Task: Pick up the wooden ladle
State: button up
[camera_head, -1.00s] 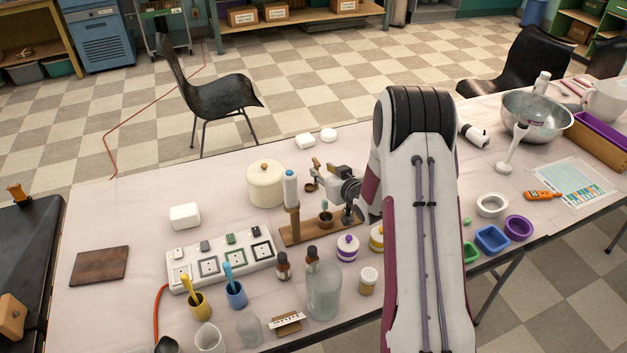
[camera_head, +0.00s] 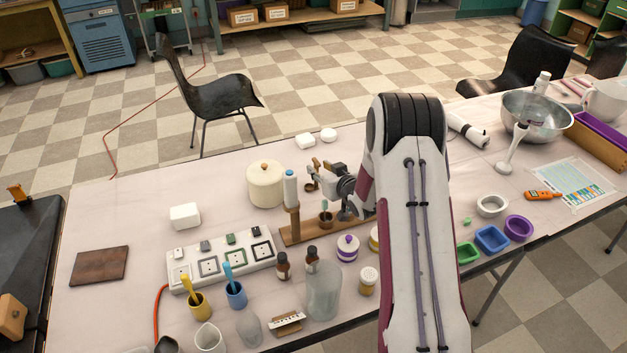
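A small brown wooden piece with a cup-like end, which looks like the wooden ladle (camera_head: 311,187), shows just left of my gripper, above the back of the wooden stand. My gripper (camera_head: 327,172) is at the end of my arm, over the right part of the stand, pointing left. Its fingers are small and overlap brown parts in this view. I cannot tell whether they are apart or shut on the ladle, or whether they touch it. Part of the ladle's handle is hidden or too small to make out.
The wooden stand (camera_head: 300,232) holds a white and blue upright item (camera_head: 290,188) and a small brown cup (camera_head: 325,218). A cream lidded pot (camera_head: 265,185) stands to the left. Bottles and a glass jar (camera_head: 323,290) stand in front. The table's back left is fairly clear.

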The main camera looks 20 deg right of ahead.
aim_at(319, 166)
jog(key=shift+w+d+f, duration=0.15)
jog(key=shift+w+f, duration=0.15)
jog(key=shift+w, duration=0.3)
jog(key=shift+w+d+f, duration=0.1)
jog(key=shift+w+f, duration=0.2)
jog(key=shift+w, duration=0.3)
jog(key=shift+x, duration=1.25)
jog(key=shift+d, duration=0.1)
grip_shut()
